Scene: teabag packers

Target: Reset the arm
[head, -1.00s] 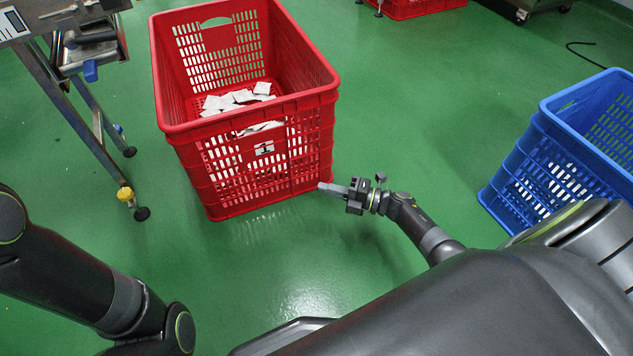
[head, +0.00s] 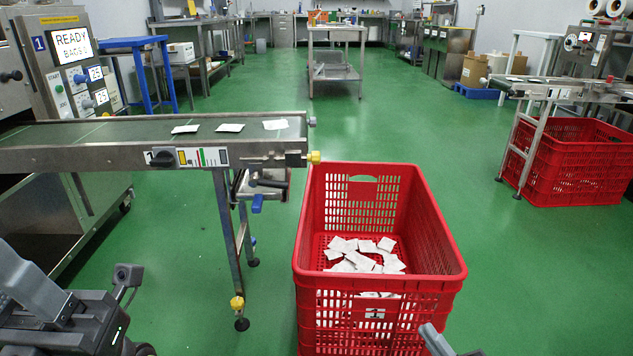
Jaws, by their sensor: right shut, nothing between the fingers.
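My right gripper (head: 433,338) shows only as grey fingertips at the bottom edge of the head view, just in front of the red crate's near right corner. Its fingers are together with nothing between them. The rest of that gripper is cut off by the frame. My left gripper (head: 30,285) is partly in view at the lower left, with its small wrist camera beside it. Its fingertips are cut off, so I cannot tell how they stand.
A red crate (head: 448,255) with several white teabag packets (head: 365,255) stands at the end of a conveyor (head: 100,155). A few packets lie on the belt. Another red crate (head: 575,170) stands at the right. Green floor is clear between them.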

